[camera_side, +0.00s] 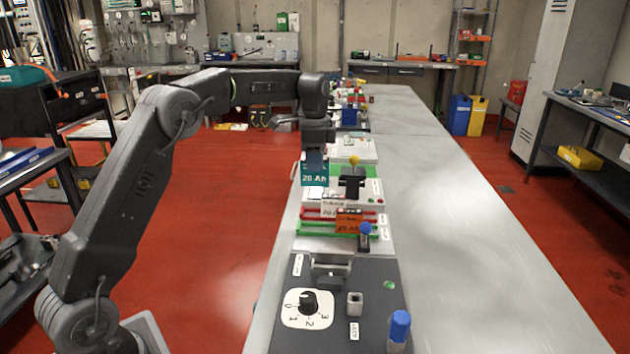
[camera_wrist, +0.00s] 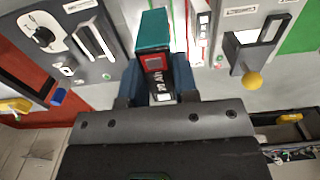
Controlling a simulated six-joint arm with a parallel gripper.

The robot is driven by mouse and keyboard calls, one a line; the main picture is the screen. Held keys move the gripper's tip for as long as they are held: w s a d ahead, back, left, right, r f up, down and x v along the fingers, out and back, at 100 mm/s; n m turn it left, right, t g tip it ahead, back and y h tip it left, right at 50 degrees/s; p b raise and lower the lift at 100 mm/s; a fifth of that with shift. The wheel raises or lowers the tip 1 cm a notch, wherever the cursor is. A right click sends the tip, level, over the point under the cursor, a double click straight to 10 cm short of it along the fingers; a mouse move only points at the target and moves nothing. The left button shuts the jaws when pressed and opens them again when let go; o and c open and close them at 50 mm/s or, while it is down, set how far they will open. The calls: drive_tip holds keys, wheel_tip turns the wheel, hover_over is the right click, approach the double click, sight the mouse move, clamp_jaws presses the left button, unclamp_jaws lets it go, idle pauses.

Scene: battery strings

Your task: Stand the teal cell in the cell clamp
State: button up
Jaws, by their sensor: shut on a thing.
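The teal cell (camera_side: 314,173), labelled 20 Ah, hangs upright below my gripper (camera_side: 315,152) in the side view, above the row of fixtures. In the wrist view my gripper (camera_wrist: 161,88) is shut on the teal cell (camera_wrist: 154,32), with blue fingers on both sides of it. The cell appears to be in the air, but its lower end is hard to place against the fixtures behind it. I cannot tell for sure which fixture is the cell clamp; a black lever with a yellow knob (camera_side: 354,160) stands just right of the held cell.
An orange cell (camera_side: 349,221) and a white cell (camera_side: 333,208) stand in nearer fixtures, beside a blue-knobbed lever (camera_side: 365,229). A grey dial panel (camera_side: 283,330) with a slot lies closest. More fixtures run behind my gripper. The table's right side (camera_side: 455,230) is clear.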

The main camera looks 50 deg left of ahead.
drive_tip(key=shift+r, duration=0.95)
drive_tip(key=s+d, duration=0.4)
drive_tip(key=d, duration=0.3)
drive_tip(key=s+d, duration=0.3)
drive_tip(key=d, duration=0.4)
drive_tip(key=f, duration=0.3)
drive_tip(key=s+d+f, duration=0.1)
drive_tip(key=f, duration=0.1)
drive_tip(key=shift+f, duration=0.25)
drive_tip(key=shift+f, duration=4.3)
drive_tip(key=shift+f, duration=0.2)
drive_tip(key=o, duration=1)
